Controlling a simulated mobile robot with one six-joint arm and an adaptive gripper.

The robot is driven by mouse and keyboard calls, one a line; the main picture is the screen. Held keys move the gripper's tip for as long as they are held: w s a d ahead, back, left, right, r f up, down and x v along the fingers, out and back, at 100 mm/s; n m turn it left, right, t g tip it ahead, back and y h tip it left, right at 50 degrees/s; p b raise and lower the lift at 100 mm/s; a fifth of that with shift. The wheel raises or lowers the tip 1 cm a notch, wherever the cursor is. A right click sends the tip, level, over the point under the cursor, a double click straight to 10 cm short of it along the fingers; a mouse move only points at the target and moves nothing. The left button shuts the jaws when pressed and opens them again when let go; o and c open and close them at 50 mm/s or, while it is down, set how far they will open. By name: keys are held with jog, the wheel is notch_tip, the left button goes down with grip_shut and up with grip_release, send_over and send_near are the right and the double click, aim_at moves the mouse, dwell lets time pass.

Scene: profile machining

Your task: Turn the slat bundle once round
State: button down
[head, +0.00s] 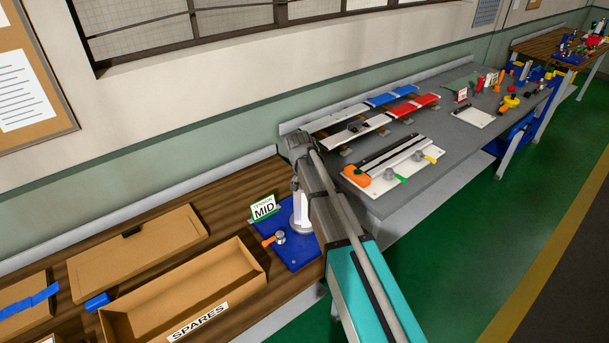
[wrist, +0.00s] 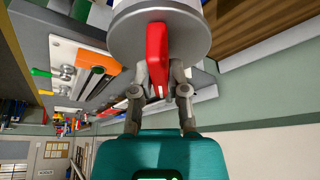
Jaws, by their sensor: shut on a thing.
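My gripper (wrist: 159,78) is shut in the wrist view, with an upright red piece (wrist: 157,45) between its two fingers. The red piece overlaps the underside or face of a grey disc (wrist: 125,38). A white cylinder (wrist: 165,4) shows beyond the disc, cut off by the top edge. In the head view my arm hides the gripper and the red piece. A white upright part (head: 300,213) shows beside my arm on a blue plate (head: 300,249). Long slats, some white and blue (head: 391,95), some white and red (head: 413,105), lie on the grey bench. I cannot tell which form the bundle.
On the wooden bench are a MID sign (head: 263,208), an orange-handled knob (head: 279,237) and an open SPARES box (head: 254,263). Green floor lies free at right.

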jog(key=m+h, duration=0.1)
jog(key=m, duration=0.2)
jog(key=m+g+h, duration=0.1)
jog(key=m, duration=0.3)
jog(key=shift+w+g, duration=0.1)
jog(key=shift+g, duration=0.2)
jog(key=m+g+h, duration=0.1)
jog(key=m, duration=0.3)
jog(key=shift+m+g, duration=0.8)
jog(key=shift+m, duration=1.1)
jog(key=c, duration=0.6)
grip_release()
jog(key=shift+c, duration=0.2)
jog(key=shift+n, duration=0.3)
